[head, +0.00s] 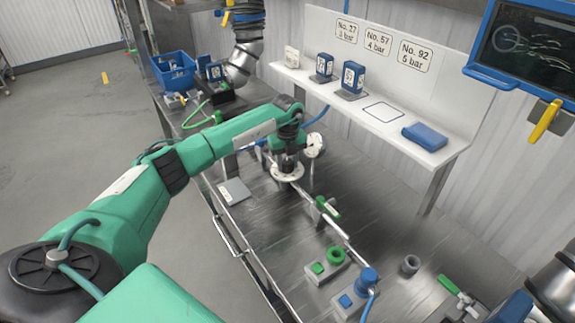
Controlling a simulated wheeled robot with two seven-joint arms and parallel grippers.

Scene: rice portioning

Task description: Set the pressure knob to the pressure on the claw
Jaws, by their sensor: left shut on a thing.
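My left arm reaches in from the left, and its gripper (287,162) points down over a pale round dial plate (287,174) on the metal bench. The gripper is shut on the pressure knob at the middle of this plate; gripper and wrist hide most of the knob. The dial marks are too small to read. A round white gauge (315,144) stands just right of the gripper; its needle cannot be read. Signs on the back panel read No. 27, 3 bar (346,31), No. 57, 4 bar (378,42) and No. 92, 5 bar (415,56). My right gripper is not in view.
Two labelled blue blocks (353,78) stand on the white shelf (300,77), and a blue block (425,136) lies farther right. A pipe with a green valve (327,207) runs along the bench. Green (335,256) and blue (368,279) fittings stand nearer. A screen (525,45) hangs upper right.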

